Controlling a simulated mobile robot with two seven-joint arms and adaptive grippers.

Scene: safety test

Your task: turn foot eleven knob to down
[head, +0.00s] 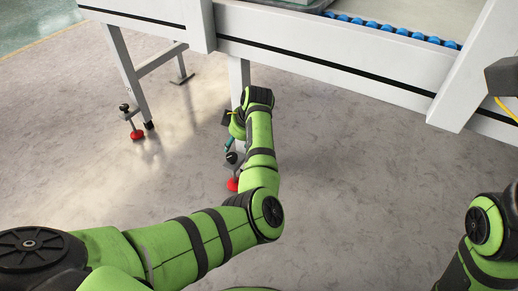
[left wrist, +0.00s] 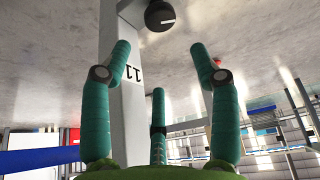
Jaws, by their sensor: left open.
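The foot eleven knob (left wrist: 160,15) is round and black with a pale line, at the top edge of that view and partly cut off. In the head view the knob (head: 231,157) sits above a red foot (head: 233,185). My left gripper (left wrist: 160,52) has teal fingers, spread open and empty, with the knob beyond the fingertips and apart from them. In the head view my left gripper (head: 229,144) is partly hidden behind my arm. My right gripper is out of view.
The white conveyor frame (head: 320,55) with blue rollers (head: 390,28) runs across the top of the head view. Another leg with a red foot (head: 137,135) stands to the left. The grey floor (head: 350,180) around is clear.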

